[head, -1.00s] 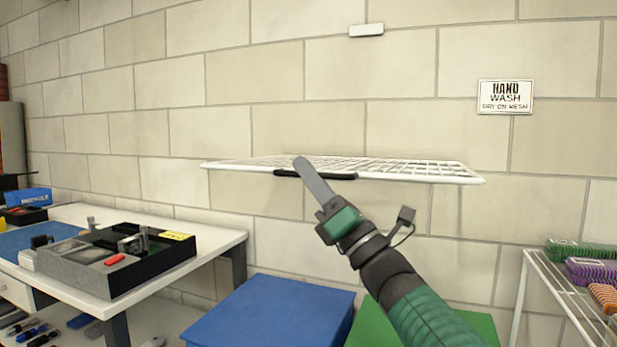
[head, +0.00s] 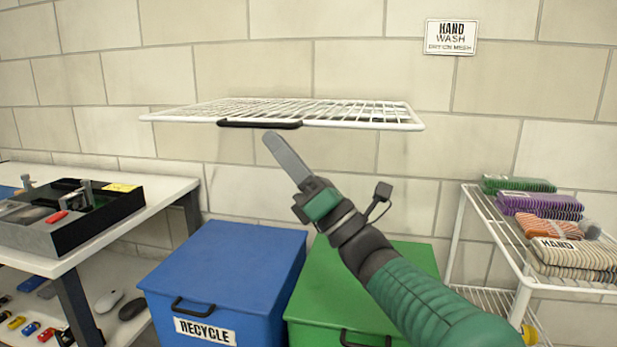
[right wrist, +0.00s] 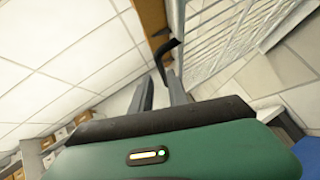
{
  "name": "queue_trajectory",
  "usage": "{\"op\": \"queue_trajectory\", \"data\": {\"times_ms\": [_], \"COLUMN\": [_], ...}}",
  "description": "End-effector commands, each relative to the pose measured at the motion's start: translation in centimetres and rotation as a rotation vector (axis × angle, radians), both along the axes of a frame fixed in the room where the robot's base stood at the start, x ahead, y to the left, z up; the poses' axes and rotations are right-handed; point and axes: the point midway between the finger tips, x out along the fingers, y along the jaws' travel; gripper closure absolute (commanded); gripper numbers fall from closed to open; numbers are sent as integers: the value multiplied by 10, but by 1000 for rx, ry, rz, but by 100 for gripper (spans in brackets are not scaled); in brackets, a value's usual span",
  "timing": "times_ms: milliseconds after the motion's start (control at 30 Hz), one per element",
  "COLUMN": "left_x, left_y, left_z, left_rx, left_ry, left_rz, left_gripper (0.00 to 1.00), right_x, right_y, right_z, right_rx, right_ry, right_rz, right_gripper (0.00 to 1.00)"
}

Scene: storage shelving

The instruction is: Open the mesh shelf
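The white wire mesh shelf (head: 350,111) sticks out flat, about level, from the block wall in the head view. A black handle (head: 260,124) is on its front edge, left of the middle. My right gripper (head: 270,140) points up and left, with its tip just below the handle in the picture. In the right wrist view, the two fingers of my right gripper (right wrist: 160,88) stand apart with nothing between them. The handle (right wrist: 164,52) shows just beyond the fingertips, and the mesh (right wrist: 225,35) is to its right. My left gripper is not in view.
A blue recycle bin (head: 230,265) and a green bin (head: 325,290) stand below the shelf. A white table (head: 150,215) with a dark tray (head: 75,222) is at left. A wire rack (head: 490,215) with folded cloths is at right.

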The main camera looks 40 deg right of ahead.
Motion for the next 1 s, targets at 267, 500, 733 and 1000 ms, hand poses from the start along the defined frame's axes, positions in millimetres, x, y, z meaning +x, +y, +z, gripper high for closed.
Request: {"op": "queue_trajectory", "data": {"times_ms": [267, 500, 733, 1000], "left_x": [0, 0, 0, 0], "left_y": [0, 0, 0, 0], "left_z": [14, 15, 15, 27], "left_rx": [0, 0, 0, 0], "left_ry": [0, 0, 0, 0], "left_rz": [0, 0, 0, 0], "left_gripper": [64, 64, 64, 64], "right_x": [-50, -65, -65, -43], "right_y": [-20, -24, -24, -27], "right_z": [-47, -61, -62, -69], "right_rx": [2, 0, 0, 124], "right_ry": [3, 0, 0, 108], "right_rz": [-2, 0, 0, 26], "right_gripper": [80, 80, 80, 80]}}
